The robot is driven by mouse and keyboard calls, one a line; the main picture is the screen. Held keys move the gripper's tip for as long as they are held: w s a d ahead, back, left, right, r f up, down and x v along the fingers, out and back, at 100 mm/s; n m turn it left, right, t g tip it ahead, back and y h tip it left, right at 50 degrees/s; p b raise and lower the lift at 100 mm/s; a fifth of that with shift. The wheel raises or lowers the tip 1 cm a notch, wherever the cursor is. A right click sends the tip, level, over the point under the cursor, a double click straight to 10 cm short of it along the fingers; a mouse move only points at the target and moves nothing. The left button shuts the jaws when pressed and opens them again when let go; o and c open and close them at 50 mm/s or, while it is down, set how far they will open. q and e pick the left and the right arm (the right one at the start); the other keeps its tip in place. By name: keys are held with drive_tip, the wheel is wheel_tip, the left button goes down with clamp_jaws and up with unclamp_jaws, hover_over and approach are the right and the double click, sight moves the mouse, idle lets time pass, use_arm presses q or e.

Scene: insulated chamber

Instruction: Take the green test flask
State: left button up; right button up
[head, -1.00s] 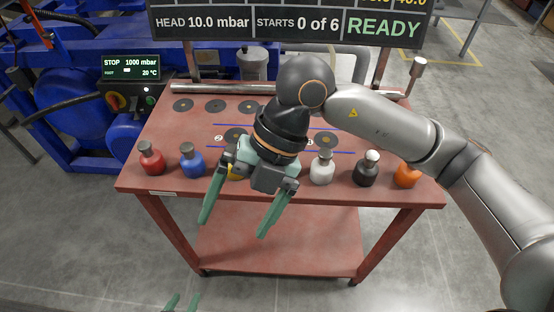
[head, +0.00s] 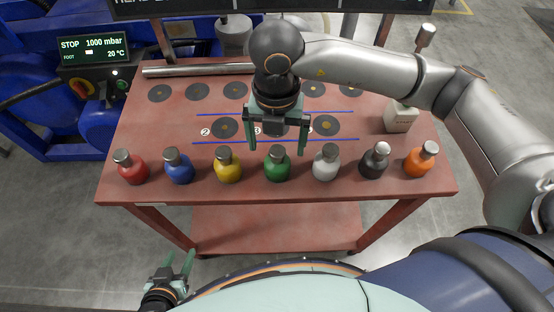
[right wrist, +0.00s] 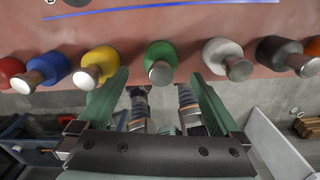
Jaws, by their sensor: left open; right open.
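The green flask (head: 278,168), round with a grey cap, stands upright near the front edge of the red table, in the middle of a row of flasks. My right gripper (head: 277,151) is open and empty, pointing down, with its fingers to either side of the flask's cap in the head view. In the right wrist view the green flask (right wrist: 160,54) shows between and beyond the open fingertips (right wrist: 157,75), apart from both. My left gripper (head: 181,262) is open and empty, low at the bottom left, off the table.
The yellow flask (head: 228,168) and white flask (head: 325,167) flank the green one closely. Red (head: 132,171), blue (head: 179,170), black (head: 373,165) and orange (head: 418,163) flasks complete the row. Dark discs and blue lines mark the red table (head: 170,120) behind. A metal bar (head: 198,70) lies at the back.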

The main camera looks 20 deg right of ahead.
sight(277, 162)
wheel_tip(277, 162, down, 6)
drive_tip(key=shift+s+d+r+p, duration=0.1)
drive_tip(key=shift+r+p, duration=0.05)
drive_tip(key=shift+p, duration=0.3)
drive_tip(key=shift+c, duration=0.2)
drive_tip(key=c, duration=1.5)
drive_tip(key=shift+r, duration=0.15)
